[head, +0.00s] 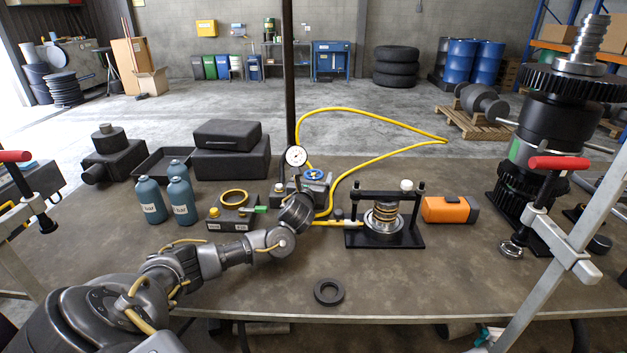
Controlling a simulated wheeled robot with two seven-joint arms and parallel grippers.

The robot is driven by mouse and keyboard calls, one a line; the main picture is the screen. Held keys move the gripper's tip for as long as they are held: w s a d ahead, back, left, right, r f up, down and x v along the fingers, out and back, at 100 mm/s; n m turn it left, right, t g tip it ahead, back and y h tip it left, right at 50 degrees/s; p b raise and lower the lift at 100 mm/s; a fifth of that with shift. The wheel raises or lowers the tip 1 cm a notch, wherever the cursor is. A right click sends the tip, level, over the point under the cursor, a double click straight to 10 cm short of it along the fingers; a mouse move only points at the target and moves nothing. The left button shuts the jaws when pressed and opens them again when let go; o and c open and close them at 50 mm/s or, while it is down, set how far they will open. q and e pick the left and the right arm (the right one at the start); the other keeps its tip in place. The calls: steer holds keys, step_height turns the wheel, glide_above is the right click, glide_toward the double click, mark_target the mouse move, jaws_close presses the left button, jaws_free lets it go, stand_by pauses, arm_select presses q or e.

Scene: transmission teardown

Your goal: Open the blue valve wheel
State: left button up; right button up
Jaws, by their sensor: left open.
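The blue valve wheel (313,174) sits on top of a grey valve block (318,187) at the middle of the bench, just right of a round white dial gauge (295,156). My left gripper (303,203) is open at the end of my left arm, just in front of the block and below the wheel in the picture. The wheel looks clear of the gripper. My fingers are small and partly hidden by the wrist, so I cannot tell whether they touch the block. My right gripper is out of view.
A yellow hose (375,115) loops behind and right of the block. A black press frame (385,238) stands to the right. A grey box with a brass ring (233,199) and blue bottles (183,201) stand left. A dark ring (329,291) lies on clear bench in front.

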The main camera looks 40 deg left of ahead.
arm_select(q)
steer(key=c, duration=1)
steer(key=shift+a+r+m+h+p, duration=0.15)
steer(key=shift+m+h+p, duration=0.15)
steer(key=shift+m+h, duration=0.15)
steer(key=shift+m+t+h, duration=0.45)
steer(key=shift+t+h, duration=0.05)
steer(key=shift+h, duration=0.35)
steer(key=o, duration=1)
